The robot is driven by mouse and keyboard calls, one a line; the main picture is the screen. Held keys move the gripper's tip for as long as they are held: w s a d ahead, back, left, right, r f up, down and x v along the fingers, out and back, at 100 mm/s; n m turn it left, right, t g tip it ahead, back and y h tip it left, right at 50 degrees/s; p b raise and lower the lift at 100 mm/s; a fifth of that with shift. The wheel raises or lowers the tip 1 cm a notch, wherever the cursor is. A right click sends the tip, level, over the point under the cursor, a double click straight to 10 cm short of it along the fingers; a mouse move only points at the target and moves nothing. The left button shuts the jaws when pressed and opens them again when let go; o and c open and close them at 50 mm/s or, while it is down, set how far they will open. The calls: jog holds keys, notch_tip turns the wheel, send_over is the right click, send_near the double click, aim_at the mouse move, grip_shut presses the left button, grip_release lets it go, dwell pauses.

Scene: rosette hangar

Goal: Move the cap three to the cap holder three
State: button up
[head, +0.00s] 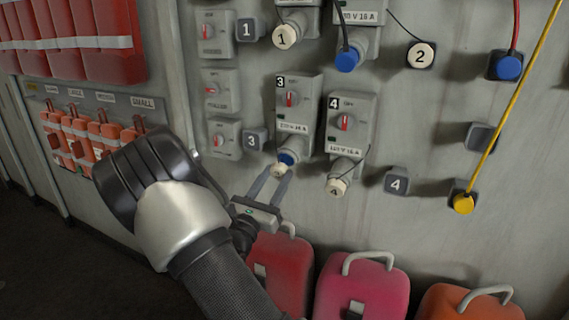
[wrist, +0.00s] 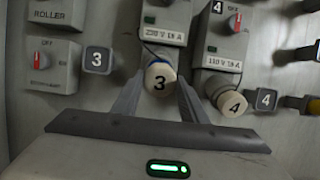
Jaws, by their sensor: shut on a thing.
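Cap three (head: 279,170), a cream round cap marked 3, is between the fingers of my gripper (head: 274,178). In the wrist view, the cap (wrist: 159,77) faces me between the fingertips (wrist: 158,90), and the gripper is shut on it. The cap is at the blue-faced socket (head: 287,158) under the grey unit labelled 3 (head: 293,106). I cannot tell whether the cap still touches that socket. Cap holder three (head: 254,141), a small dark square block marked 3, is on the wall left of the socket. It also shows in the wrist view (wrist: 98,60), bare.
Unit 4 (head: 346,125) with cap four (head: 337,187) hangs close at the right. Holder 4 (head: 397,181) is further right. Switch boxes (head: 224,137) stand left of holder three. Red and pink cases (head: 360,288) are below. A yellow cable (head: 506,99) hangs at the right.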

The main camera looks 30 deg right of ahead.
jog(key=shift+v, duration=1.4)
jog(key=shift+w+a+r, duration=0.1)
jog(key=shift+w+r, duration=0.1)
jog(key=shift+w, duration=0.05)
jog(key=g+y+p, duration=0.3)
jog(key=p, duration=0.4)
send_near(252, 141)
jog(key=shift+x, duration=2.5)
jog(key=shift+b, duration=0.75)
jog(key=shift+w+d, duration=0.35)
jog(key=shift+d, duration=0.15)
